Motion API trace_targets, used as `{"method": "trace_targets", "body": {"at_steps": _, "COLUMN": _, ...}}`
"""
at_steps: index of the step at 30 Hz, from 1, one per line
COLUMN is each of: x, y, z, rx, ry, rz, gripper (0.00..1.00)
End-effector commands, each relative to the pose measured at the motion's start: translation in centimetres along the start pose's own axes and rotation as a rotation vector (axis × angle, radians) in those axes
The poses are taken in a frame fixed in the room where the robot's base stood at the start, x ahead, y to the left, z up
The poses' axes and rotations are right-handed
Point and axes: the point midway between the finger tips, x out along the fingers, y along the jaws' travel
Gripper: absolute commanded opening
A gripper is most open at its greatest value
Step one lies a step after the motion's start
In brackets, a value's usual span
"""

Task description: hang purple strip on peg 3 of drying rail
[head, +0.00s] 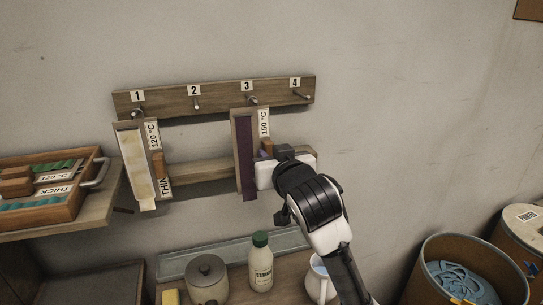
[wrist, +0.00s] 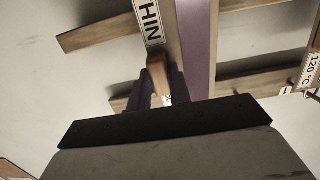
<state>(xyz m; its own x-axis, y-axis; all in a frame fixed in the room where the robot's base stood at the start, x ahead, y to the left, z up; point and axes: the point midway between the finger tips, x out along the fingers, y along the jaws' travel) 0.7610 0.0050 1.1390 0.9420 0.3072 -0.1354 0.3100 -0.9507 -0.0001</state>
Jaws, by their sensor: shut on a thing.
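The purple strip (head: 245,155) runs down a wooden holder marked 150 °C, upright in front of the drying rail (head: 220,95). The holder's top is at peg 3 (head: 252,100); I cannot tell whether the peg passes through it. My gripper (head: 268,156) is shut on the small wooden handle (head: 267,146) at the holder's right side. In the wrist view, the fingers (wrist: 160,88) close around the handle (wrist: 158,70), beside the purple strip (wrist: 199,45) and a THIN label (wrist: 149,20). The fingertips are partly hidden in the head view.
A cream strip (head: 136,165) on a holder marked 120 °C hangs at peg 1. Pegs 2 (head: 195,105) and 4 (head: 302,95) are bare. A green-capped bottle (head: 261,264), a lidded pot (head: 206,280) and a white mug (head: 318,282) stand below. A wooden tray (head: 98,195) is left.

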Motion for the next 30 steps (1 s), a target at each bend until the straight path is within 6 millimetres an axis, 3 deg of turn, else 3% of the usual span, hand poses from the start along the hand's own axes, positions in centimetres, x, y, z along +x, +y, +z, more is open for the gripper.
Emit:
{"method": "trace_targets", "body": {"at_steps": 7, "x": 0.0, "y": 0.0, "z": 0.0, "rx": 0.0, "ry": 0.001, "rz": 0.0, "gripper": 0.03}}
{"method": "trace_targets", "body": {"at_steps": 8, "x": 0.0, "y": 0.0, "z": 0.0, "rx": 0.0, "ry": 0.001, "rz": 0.0, "gripper": 0.23}}
{"method": "trace_targets", "body": {"at_steps": 13, "x": 0.0, "y": 0.0, "z": 0.0, "rx": 0.0, "ry": 0.001, "rz": 0.0, "gripper": 0.45}}
{"method": "trace_targets", "body": {"at_steps": 23, "x": -0.3, "y": 0.0, "z": 0.0, "rx": 0.0, "ry": 0.001, "rz": 0.0, "gripper": 0.45}}
{"method": "trace_targets", "body": {"at_steps": 26, "x": -1.3, "y": 0.1, "z": 0.1, "rx": 0.0, "ry": 0.003, "rz": 0.001, "gripper": 0.45}}
{"method": "trace_targets", "body": {"at_steps": 30, "x": -4.1, "y": 0.0, "z": 0.1, "rx": -0.001, "ry": 0.005, "rz": 0.001, "gripper": 0.45}}
